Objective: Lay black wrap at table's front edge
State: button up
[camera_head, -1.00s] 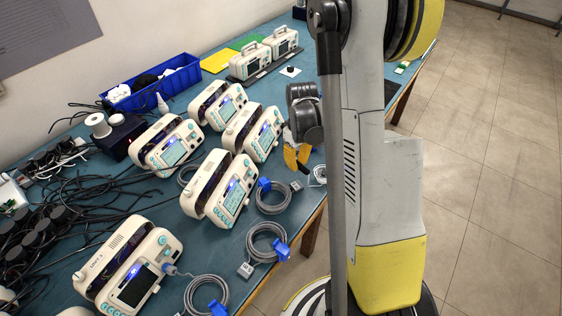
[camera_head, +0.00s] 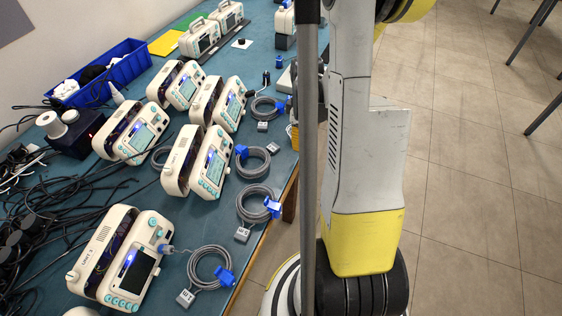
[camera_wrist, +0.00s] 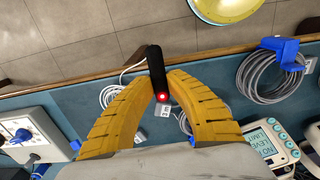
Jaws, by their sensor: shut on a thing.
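In the wrist view my gripper (camera_wrist: 161,86) has its two yellow fingers shut on a black wrap (camera_wrist: 155,62). The wrap is a dark, narrow piece with a red light glowing at its near end. It points away from me, across the table's wooden front edge (camera_wrist: 75,78). Whether it touches the table is not clear. A white cable and a small coil (camera_wrist: 110,95) lie beside it. In the head view only a sliver of a yellow finger (camera_head: 294,136) shows at the table edge; my arm hides the wrap.
Monitors (camera_head: 208,165) stand in rows on the blue table (camera_head: 205,232). Grey coiled cables with blue clips (camera_head: 257,205) lie along the front edge; one coil (camera_wrist: 262,78) is right of my gripper. A blue bin (camera_head: 118,72) and black cables are at the back.

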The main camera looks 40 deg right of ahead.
jog(key=b, duration=0.2)
send_over(282, 160)
notch_tip(282, 160, down, 4)
jog(key=shift+r, duration=0.2)
notch_tip(282, 160, down, 4)
jog(key=shift+f+b, duration=0.1)
jog(key=shift+b, duration=0.9)
jog(key=o, duration=0.4)
jog(key=shift+f, duration=0.1)
jog(key=o, duration=0.4)
